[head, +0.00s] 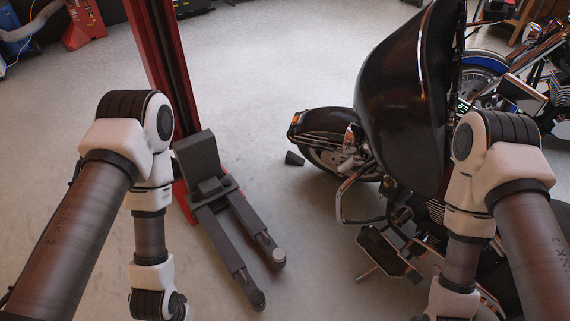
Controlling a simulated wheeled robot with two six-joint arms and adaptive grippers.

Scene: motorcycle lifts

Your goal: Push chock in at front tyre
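A small dark wedge chock (294,158) lies on the floor just left of the front tyre (318,160) of a black motorcycle (402,90). It is close to the tyre, but I cannot tell whether the two touch. A black fender covers the top of the tyre, and the fairing hides part of the bike. My two arms reach down on either side of the view. Both grippers are below the bottom edge and out of sight.
A red lift post (165,75) with dark forked lift arms (235,230) stands between my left arm and the motorcycle. A second motorcycle with a blue fender (485,62) is at the back right. Grey floor (270,85) is clear behind the chock.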

